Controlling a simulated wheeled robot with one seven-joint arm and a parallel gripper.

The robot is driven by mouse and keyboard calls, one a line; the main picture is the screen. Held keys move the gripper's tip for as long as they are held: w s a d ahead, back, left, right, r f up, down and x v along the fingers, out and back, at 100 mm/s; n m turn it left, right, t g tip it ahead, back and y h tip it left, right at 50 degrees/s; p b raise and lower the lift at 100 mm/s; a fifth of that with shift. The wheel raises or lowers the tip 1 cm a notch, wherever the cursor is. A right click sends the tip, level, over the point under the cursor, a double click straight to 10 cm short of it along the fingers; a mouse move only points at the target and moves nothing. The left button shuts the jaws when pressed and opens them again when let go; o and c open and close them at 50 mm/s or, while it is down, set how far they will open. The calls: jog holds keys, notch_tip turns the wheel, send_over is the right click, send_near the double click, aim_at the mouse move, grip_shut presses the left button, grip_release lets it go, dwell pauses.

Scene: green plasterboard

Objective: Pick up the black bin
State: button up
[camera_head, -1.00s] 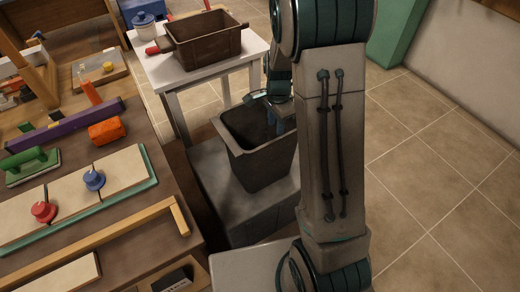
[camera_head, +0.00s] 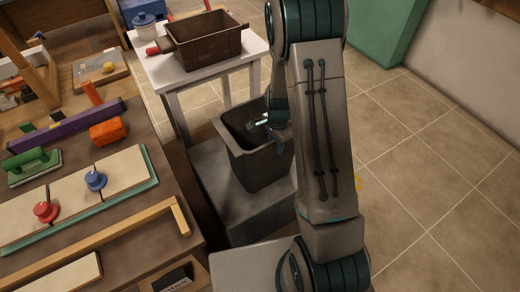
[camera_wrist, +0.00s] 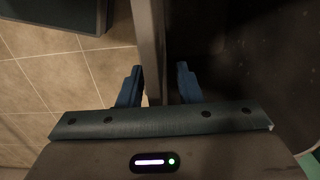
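The black bin (camera_head: 262,165) stands upright on a grey block in the head view, its open top facing up. My gripper (camera_wrist: 160,70) is at the bin's right side in the head view, partly hidden by my arm and the bin. In the wrist view its two blue fingers are apart, one on each side of the bin's wall (camera_wrist: 150,35). The wall runs between them with visible gaps, so the gripper is open and not closed on it. The bin's dark inside fills the right of the wrist view.
A white table (camera_head: 178,78) with a brown crate (camera_head: 205,45) stands behind the bin. A wooden workbench (camera_head: 150,225) with tools and boards is at the left. The grey block (camera_head: 235,205) supports the bin. Open tiled floor (camera_head: 430,180) lies at the right.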

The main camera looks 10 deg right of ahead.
grip_shut()
jog(key=shift+s, duration=0.1)
